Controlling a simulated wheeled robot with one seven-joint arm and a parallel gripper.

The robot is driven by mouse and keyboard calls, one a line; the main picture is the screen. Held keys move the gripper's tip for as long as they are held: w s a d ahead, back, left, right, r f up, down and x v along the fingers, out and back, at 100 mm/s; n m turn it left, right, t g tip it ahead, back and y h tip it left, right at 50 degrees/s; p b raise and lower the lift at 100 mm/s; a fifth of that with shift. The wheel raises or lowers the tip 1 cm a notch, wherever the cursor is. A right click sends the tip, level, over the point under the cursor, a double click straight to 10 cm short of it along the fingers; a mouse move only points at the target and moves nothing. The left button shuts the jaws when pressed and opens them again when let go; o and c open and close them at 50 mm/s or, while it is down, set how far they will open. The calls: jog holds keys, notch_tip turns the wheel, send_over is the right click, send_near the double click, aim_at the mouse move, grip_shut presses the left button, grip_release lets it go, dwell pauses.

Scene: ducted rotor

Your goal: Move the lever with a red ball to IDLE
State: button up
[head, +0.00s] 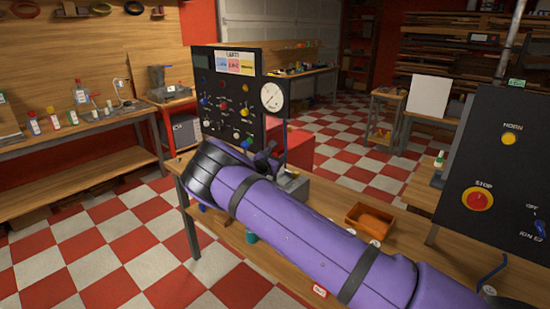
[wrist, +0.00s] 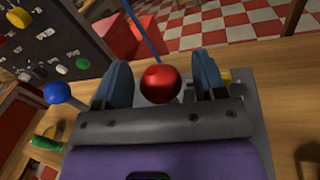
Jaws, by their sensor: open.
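The lever's red ball (wrist: 160,84) shows in the wrist view between the two blue-grey fingers of my gripper (wrist: 161,66). The fingers are open, with a gap on each side of the ball. The lever's shaft and any IDLE mark are hidden behind the ball and the gripper body. A grey housing (wrist: 250,112) shows beneath the gripper. In the head view my gripper (head: 266,160) is over the bench by a grey block (head: 292,185), and the red ball is hidden there.
A blue ball knob (wrist: 57,92) stands left of my gripper. A black panel (head: 225,110) with knobs and a round gauge (head: 272,96) stands behind. An orange tray (head: 369,222) lies on the bench. A second black panel (head: 500,165) with a red STOP button (head: 478,200) stands at right.

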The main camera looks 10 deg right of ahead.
grip_shut()
jog(key=shift+s+a+f+n+t+h, duration=0.25)
jog(key=shift+s+a+t+h, duration=0.3)
jog(key=shift+s+a, duration=0.45)
jog(key=shift+s+a+f+n+t+h, duration=0.15)
jog(key=shift+s+a+f+t+h, duration=0.4)
jog(key=shift+a, duration=0.8)
jog(key=shift+s+a+f+n+t+h, duration=0.2)
jog(key=shift+s+a+t+h, duration=0.2)
jog(key=shift+s+a+t, duration=0.5)
jog(key=shift+s+a+f, duration=0.25)
jog(key=shift+s+a, duration=0.05)
jog(key=shift+a, duration=0.2)
jog(key=shift+s+a+f, duration=0.25)
jog(key=shift+s+a, duration=0.05)
jog(key=shift+a, duration=0.2)
jog(key=shift+g, duration=0.3)
jog(key=shift+c, duration=0.4)
grip_release()
jog(key=shift+a, duration=0.1)
jog(key=shift+o, duration=0.4)
jog(key=shift+s, duration=0.1)
